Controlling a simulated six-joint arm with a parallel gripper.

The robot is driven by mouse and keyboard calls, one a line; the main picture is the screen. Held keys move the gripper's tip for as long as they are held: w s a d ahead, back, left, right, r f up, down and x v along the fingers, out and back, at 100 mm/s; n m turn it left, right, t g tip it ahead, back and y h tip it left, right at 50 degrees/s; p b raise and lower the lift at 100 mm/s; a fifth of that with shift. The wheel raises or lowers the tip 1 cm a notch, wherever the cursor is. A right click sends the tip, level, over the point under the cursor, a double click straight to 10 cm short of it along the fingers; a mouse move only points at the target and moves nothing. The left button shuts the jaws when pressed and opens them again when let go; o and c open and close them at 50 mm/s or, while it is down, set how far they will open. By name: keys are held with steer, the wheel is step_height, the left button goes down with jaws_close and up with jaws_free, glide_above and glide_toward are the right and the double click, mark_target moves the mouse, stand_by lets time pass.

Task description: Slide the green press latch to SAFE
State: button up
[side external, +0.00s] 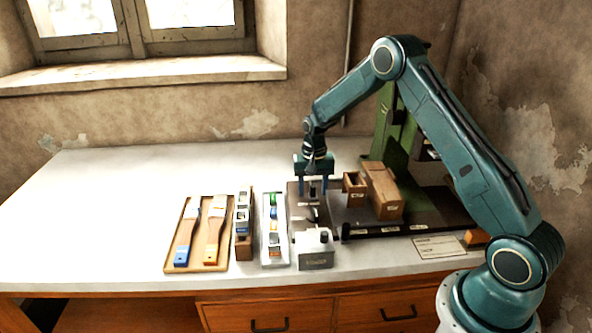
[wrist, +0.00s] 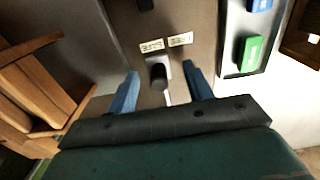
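My gripper (side external: 313,186) points down over a dark grey panel (side external: 296,203) on the table. In the wrist view its two blue fingers (wrist: 160,70) are apart, with gaps to either side of a black knob (wrist: 158,77) between them. The knob stands in a pale slot of the panel; whether it is the task's latch I cannot tell. Two small white labels lie just beyond it, a left one (wrist: 151,46) and a right one (wrist: 180,39), too small to read surely. The green press (side external: 393,135) stands at the back right, partly hidden by my arm.
A wooden box (side external: 383,190) is on the press base, right of my gripper. A grey block with a black knob (side external: 315,252) stands in front. To the left are a narrow tray of coloured blocks (side external: 264,225) and a brush tray (side external: 178,263). The far left table is clear.

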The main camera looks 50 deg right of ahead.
steer(key=shift+o, duration=1.3)
steer(key=shift+r, duration=3.95)
steer(key=shift+r, duration=0.1)
